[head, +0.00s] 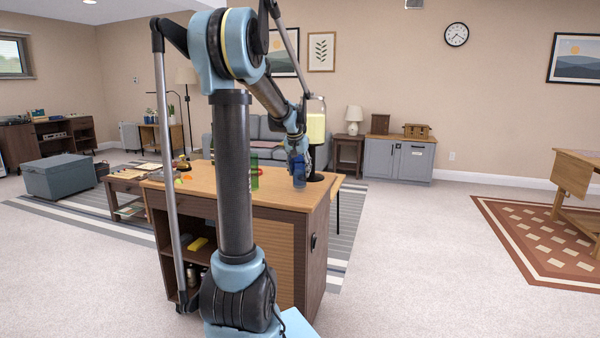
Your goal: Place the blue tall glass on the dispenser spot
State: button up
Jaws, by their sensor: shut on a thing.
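My gripper (298,164) is over the right end of the wooden bar top, pointing down and shut on the blue tall glass (299,181). The glass looks dark blue and roughly upright, partly hidden by the fingers. I cannot tell whether its bottom touches the top. The drink dispenser (316,128) has a clear tank with yellow liquid and stands just behind and right of my gripper. Its round black base (316,178) is right beside the glass. The spot under its tap is not clearly visible.
A green translucent tall object (254,178) stands on the bar top (213,180), left of my gripper. Small orange and green items (183,178) lie at its left end. My arm hides the middle.

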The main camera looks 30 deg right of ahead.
aim_at(302, 169)
jog(key=shift+w+d, duration=1.45)
jog(key=shift+d, duration=0.2)
jog(key=shift+s+a+f, duration=0.1)
jog(key=shift+a+f, duration=0.05)
jog(key=shift+f, duration=0.6)
jog(key=o, duration=1.2)
